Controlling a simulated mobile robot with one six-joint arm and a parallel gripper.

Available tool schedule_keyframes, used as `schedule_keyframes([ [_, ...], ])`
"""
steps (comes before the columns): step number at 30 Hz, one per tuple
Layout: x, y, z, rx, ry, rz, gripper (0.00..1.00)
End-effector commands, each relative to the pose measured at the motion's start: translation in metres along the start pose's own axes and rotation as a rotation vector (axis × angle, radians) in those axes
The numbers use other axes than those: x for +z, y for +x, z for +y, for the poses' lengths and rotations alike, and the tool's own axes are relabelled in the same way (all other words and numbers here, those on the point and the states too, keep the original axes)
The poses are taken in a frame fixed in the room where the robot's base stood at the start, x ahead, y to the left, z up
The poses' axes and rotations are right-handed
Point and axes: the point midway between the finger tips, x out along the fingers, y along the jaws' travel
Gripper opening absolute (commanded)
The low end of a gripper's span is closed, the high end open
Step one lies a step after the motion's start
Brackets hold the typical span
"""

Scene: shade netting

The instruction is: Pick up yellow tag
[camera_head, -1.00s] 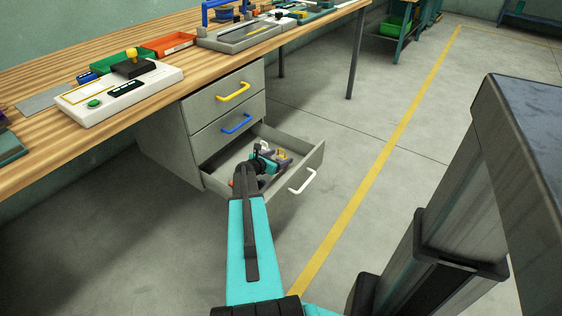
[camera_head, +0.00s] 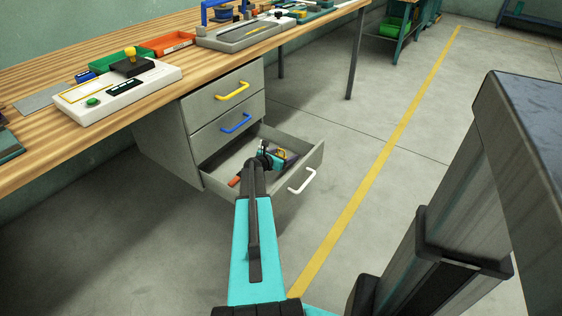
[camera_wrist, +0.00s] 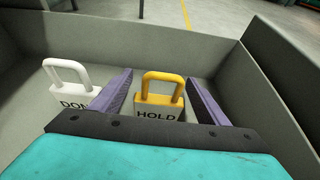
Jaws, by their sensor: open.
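The yellow tag (camera_wrist: 160,98) is shaped like a padlock, with a shackle on top and the word "HOLD" on its body. It stands in the open bottom drawer, whose wall shows in the wrist view (camera_wrist: 205,50) and whose front shows in the head view (camera_head: 300,165). My gripper (camera_wrist: 160,95) is open, with one purple-grey finger on each side of the yellow tag. I cannot tell whether either finger touches it. The lower part of the tag is hidden behind my gripper's body. In the head view, my gripper (camera_head: 275,160) is inside the drawer.
A white padlock-shaped tag (camera_wrist: 72,88) stands left of my left finger, its lettering partly covered. An orange-red item (camera_head: 235,181) lies in the drawer's left part. The drawer walls surround my gripper. The workbench (camera_head: 110,55) is at the left, above the drawers.

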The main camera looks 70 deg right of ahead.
Motion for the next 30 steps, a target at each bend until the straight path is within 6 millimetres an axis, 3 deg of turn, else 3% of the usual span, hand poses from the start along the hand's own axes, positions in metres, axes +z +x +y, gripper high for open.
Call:
schedule_keyframes([
  [5,0.0,0.012,0.0009,0.001,-0.001,0.0,0.69],
  [22,0.0002,0.0118,0.0013,0.002,-0.001,0.0,0.69],
  [23,0.0002,0.0118,0.0013,0.002,-0.001,0.0,0.67],
  [30,0.0002,0.0118,0.0012,0.002,-0.001,0.0,0.27],
])
